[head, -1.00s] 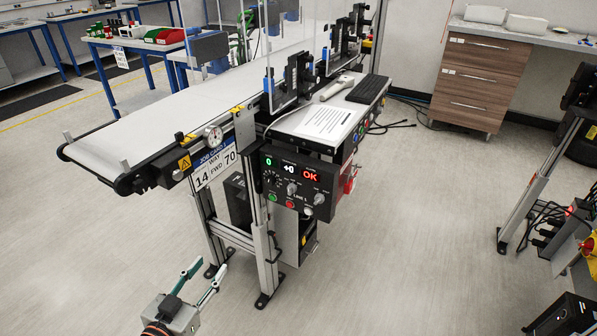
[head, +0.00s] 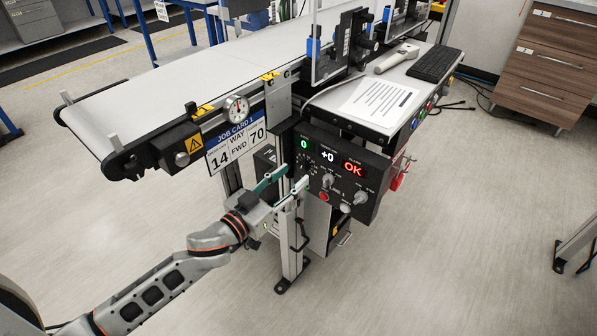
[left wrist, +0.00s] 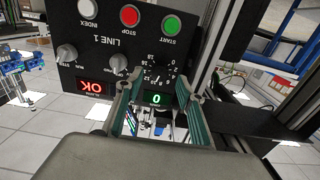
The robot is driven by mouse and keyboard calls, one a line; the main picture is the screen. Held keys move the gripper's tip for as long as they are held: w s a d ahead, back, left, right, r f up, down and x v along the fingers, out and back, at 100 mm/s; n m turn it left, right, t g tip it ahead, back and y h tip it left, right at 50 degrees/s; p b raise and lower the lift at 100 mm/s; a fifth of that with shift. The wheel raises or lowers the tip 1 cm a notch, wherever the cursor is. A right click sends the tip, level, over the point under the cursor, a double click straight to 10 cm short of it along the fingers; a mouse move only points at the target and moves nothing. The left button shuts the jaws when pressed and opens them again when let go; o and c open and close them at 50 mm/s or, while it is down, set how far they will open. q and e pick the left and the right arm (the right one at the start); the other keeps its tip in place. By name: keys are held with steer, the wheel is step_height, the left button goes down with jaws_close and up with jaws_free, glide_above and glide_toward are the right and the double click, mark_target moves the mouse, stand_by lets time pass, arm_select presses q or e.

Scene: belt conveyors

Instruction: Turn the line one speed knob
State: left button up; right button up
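The black LINE 1 control panel (head: 340,180) hangs on the front of the conveyor frame. It shows upside down in the left wrist view (left wrist: 95,40). The speed knob (left wrist: 155,76), inside a ring of printed numbers, sits beside a green display reading 0 (left wrist: 156,98). In the head view the knob is mostly hidden by the fingers. My left gripper (head: 294,177) is open in front of the panel's left part. In the left wrist view its fingers (left wrist: 157,82) stand apart on both sides of the knob; I cannot tell whether they touch it. My right gripper is out of view.
The panel also has other knobs (head: 361,198), a red stop button (left wrist: 130,16), a green start button (left wrist: 171,25) and a red OK display (head: 353,168). A conveyor leg (head: 291,240) stands below.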

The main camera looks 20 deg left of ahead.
mark_target(301, 169)
arm_select(q)
steer(key=shift+x, duration=1)
steer(key=shift+w+d, duration=0.15)
steer(key=shift+w, duration=0.35)
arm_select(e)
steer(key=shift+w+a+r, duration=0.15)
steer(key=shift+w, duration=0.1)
arm_select(q)
jaws_close()
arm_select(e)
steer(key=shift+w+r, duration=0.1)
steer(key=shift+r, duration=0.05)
